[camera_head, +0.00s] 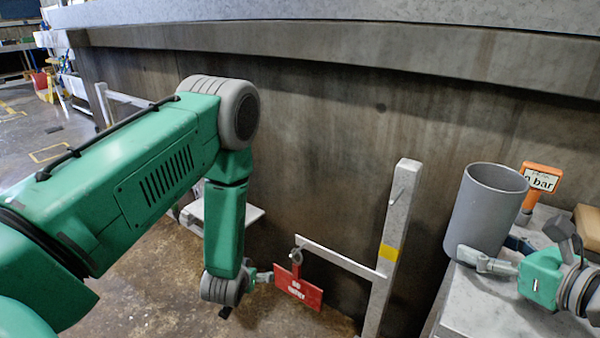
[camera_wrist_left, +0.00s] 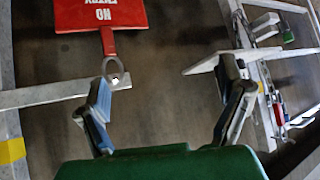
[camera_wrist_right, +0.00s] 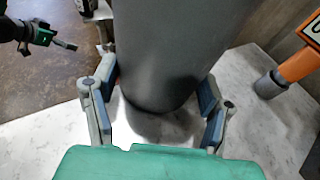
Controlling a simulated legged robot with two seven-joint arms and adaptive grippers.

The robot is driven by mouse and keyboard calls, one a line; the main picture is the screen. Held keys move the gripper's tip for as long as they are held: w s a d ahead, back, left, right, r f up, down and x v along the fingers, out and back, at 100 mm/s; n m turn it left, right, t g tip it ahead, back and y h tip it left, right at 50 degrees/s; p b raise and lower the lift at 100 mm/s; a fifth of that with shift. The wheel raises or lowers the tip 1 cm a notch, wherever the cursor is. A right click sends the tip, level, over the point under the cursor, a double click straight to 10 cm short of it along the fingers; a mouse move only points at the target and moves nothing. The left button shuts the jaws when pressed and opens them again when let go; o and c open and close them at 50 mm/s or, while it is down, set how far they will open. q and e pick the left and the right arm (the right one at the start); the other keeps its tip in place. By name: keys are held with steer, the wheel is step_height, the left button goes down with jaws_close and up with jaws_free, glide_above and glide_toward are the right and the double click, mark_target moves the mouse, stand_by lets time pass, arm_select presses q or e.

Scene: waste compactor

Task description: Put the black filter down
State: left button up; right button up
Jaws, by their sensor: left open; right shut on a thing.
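The filter (camera_head: 482,220) is a dark grey, open-topped cylinder, upright over the pale grey worktop (camera_head: 480,306) at the right. My right gripper (camera_head: 487,263) is shut on its lower part; in the right wrist view the fingers (camera_wrist_right: 155,105) lie on both sides of the filter (camera_wrist_right: 180,45). A shadow lies below its base there, and I cannot tell whether the base touches the worktop. My left gripper (camera_head: 245,295) is open and empty near the red sign (camera_head: 298,288); the left wrist view shows its fingers (camera_wrist_left: 163,108) wide apart.
An orange-framed label (camera_head: 540,179) stands right behind the filter, with a tan block (camera_head: 588,225) beside it. A metal post and rail (camera_head: 391,250) carry the red sign left of the worktop. A dark wall (camera_head: 330,130) rises behind. Worktop in front of the filter looks clear.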

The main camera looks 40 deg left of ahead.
arm_select(q)
steer(key=w+a+r+n+t+y, duration=0.1)
steer(key=w+a+r+n+y, duration=0.2)
steer(key=a, duration=0.5)
steer(key=w+a+r+n+t+y, duration=0.1)
steer(key=w+a+r+y, duration=0.2)
steer(key=a+r, duration=0.35)
steer(key=shift+s+a+f+x, duration=0.1)
steer(key=shift+s+f+x, duration=0.1)
steer(key=shift+x, duration=2)
steer(key=shift+s+a+f+x, duration=0.1)
steer(key=shift+s+f+x, duration=0.1)
steer(key=shift+x, duration=2)
steer(key=shift+s+a+f+x, duration=0.15)
steer(key=shift+f+x, duration=0.1)
steer(key=shift+x, duration=2)
steer(key=shift+d, duration=0.1)
steer(key=c, duration=1.6)
steer(key=shift+r, duration=0.1)
steer(key=shift+c, duration=0.6)
steer(key=shift+r, duration=0.1)
